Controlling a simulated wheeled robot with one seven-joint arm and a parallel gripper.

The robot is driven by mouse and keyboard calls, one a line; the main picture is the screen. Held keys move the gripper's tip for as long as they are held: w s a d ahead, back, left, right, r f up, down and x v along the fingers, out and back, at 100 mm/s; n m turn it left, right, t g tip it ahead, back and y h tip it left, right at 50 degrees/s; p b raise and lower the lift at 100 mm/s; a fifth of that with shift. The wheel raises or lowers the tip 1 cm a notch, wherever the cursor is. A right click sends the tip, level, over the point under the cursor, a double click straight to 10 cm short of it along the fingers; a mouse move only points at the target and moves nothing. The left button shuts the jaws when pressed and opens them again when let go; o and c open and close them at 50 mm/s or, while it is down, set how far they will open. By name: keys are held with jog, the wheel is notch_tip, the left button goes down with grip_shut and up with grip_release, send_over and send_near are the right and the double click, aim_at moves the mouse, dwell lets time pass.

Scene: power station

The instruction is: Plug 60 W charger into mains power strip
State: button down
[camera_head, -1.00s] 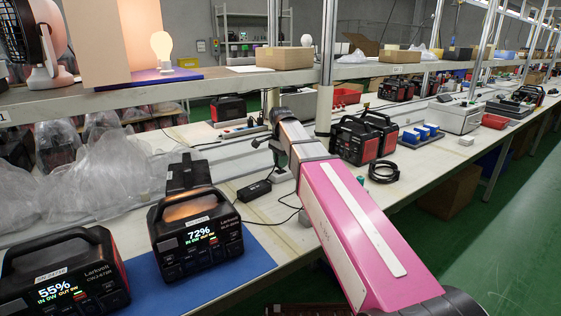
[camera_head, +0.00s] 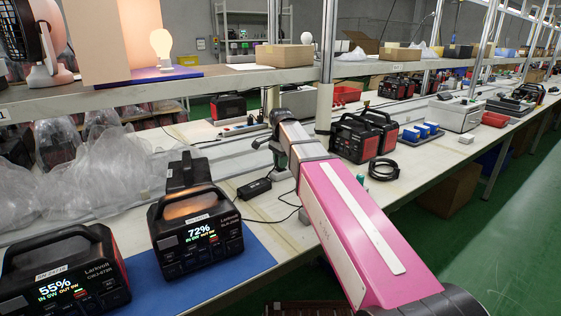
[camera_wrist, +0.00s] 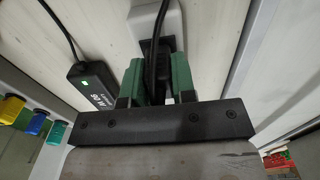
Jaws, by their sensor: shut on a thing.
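The black 60 W charger (camera_head: 254,188) lies on the bench just left of my arm. In the wrist view its brick (camera_wrist: 88,86) shows an upside-down wattage label and a cable leading away at the top. My gripper (camera_wrist: 157,64) has green fingers shut on a black plug (camera_wrist: 156,82) with a black cable. A pale grey-white block (camera_wrist: 163,18), perhaps part of a power strip, is right at the fingertips. I cannot tell whether the plug sits in a socket. In the head view my arm mostly hides the gripper and plug.
Black power stations (camera_head: 197,235) stand on a blue mat at the front left, with plastic bags (camera_head: 75,175) behind. Right of my arm are more power stations (camera_head: 357,138) and a coiled black cable (camera_head: 384,169). A shelf post (camera_head: 325,95) rises close behind my arm.

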jog(key=shift+f, duration=0.2)
dwell(0.5)
jog(key=c, duration=0.8)
grip_release()
jog(key=shift+c, duration=0.2)
notch_tip(320, 180, up, 10)
jog(key=shift+r, duration=0.4)
